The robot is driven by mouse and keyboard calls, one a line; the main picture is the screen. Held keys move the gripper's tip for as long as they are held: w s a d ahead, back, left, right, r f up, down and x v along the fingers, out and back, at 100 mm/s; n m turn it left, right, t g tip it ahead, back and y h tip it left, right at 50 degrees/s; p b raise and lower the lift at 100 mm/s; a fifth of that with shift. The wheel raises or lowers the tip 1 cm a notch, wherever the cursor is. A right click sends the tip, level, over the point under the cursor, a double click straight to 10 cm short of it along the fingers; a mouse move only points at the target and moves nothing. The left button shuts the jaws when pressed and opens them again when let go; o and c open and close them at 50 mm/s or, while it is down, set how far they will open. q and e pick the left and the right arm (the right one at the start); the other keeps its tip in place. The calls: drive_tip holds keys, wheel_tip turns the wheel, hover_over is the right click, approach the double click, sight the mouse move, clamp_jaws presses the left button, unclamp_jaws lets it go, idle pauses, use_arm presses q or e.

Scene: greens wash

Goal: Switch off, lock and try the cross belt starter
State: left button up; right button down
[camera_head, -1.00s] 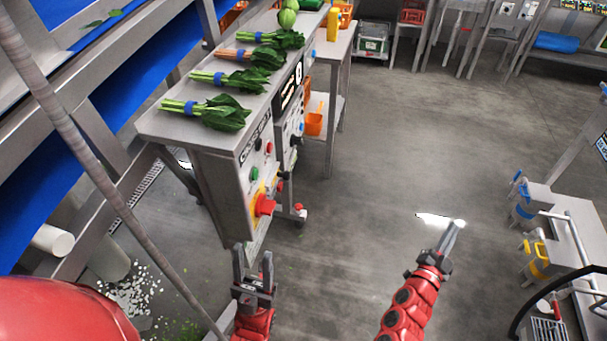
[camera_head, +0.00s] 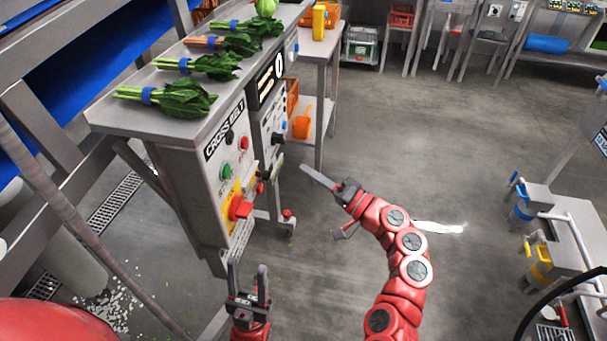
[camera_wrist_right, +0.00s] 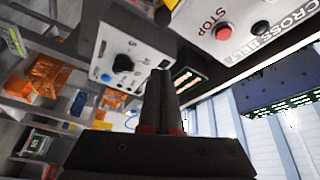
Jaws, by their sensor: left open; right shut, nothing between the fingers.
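The cross belt starter panel (camera_head: 207,170) is on the front of a grey cabinet, left of centre in the head view. It carries a black knob (camera_head: 229,137), a red button (camera_head: 244,143), a green button (camera_head: 226,171) and a red switch handle (camera_head: 240,207) on a yellow plate. The right wrist view shows its red STOP button (camera_wrist_right: 223,32). My left gripper (camera_head: 248,270) is open and empty, below the red handle. My right gripper (camera_head: 304,168) is shut and empty, right of the panel and apart from it; its fingers (camera_wrist_right: 160,95) also show in the right wrist view.
Bunches of greens (camera_head: 170,97) lie on the cabinet top. A second panel with a black knob (camera_head: 277,138) stands just behind, and a side table (camera_head: 322,60) holds an orange scoop (camera_head: 303,122) lower down.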

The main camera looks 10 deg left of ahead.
drive_tip(key=a, duration=0.7)
drive_tip(key=shift+a+f+p, duration=0.3)
drive_tip(key=shift+a+f, duration=0.05)
drive_tip(key=shift+a, duration=0.05)
idle(0.3)
drive_tip(key=s+p, duration=0.1)
drive_tip(key=s, duration=0.3)
drive_tip(key=shift+s+a+f, duration=0.1)
drive_tip(key=shift+s, duration=0.1)
idle(0.3)
